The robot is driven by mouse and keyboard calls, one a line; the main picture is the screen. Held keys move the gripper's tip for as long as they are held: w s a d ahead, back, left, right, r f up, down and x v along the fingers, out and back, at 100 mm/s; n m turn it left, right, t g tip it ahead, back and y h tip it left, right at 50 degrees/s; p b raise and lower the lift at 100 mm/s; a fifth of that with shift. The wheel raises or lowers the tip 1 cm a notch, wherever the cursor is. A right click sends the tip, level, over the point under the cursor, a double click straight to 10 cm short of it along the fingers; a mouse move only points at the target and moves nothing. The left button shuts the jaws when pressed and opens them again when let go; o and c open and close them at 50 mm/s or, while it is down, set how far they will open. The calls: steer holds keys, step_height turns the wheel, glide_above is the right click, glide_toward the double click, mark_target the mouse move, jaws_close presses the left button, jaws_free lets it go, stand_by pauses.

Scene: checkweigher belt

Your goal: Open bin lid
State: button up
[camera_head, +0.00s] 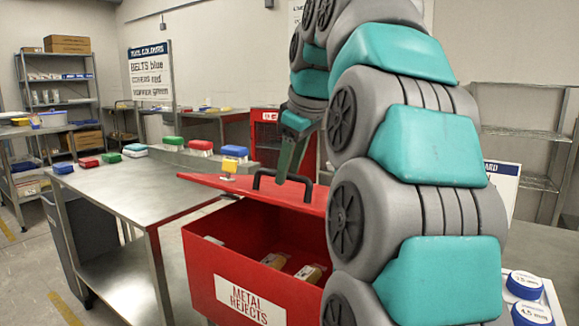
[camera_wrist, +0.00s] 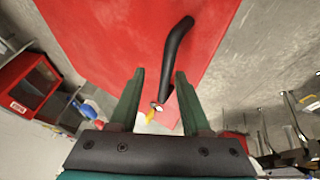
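The red bin (camera_head: 205,270) labelled "METAL REJECTS" stands in front of me in the head view. Its red lid (camera_head: 225,186) sits above the box with a clear gap, so the inside shows and the lid is at least partly open. A black bar handle (camera_head: 262,176) is on top of the lid. My gripper (camera_head: 281,182) points down at the handle. In the wrist view, my gripper (camera_wrist: 160,74) is open, its two green fingers apart. The handle (camera_wrist: 176,45) runs between them in the picture; I cannot tell whether they touch it. The lid (camera_wrist: 110,40) fills the upper middle.
Packages (camera_head: 308,273) lie inside the bin. A steel table (camera_head: 125,192) stands to the left, with coloured blocks along its back. A small yellow piece (camera_head: 229,167) is at the lid's left edge. White containers with blue lids (camera_head: 524,284) are at the lower right.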

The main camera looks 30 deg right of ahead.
steer(key=shift+a+r, duration=0.1)
steer(key=shift+s+r, duration=0.1)
steer(key=shift+r, duration=0.25)
steer(key=shift+s+r, duration=0.1)
steer(key=shift+s, duration=0.15)
steer(key=s, duration=1.1)
steer(key=shift+s+a+b, duration=0.25)
steer(key=shift+s+b, duration=0.05)
steer(key=shift+s, duration=0.1)
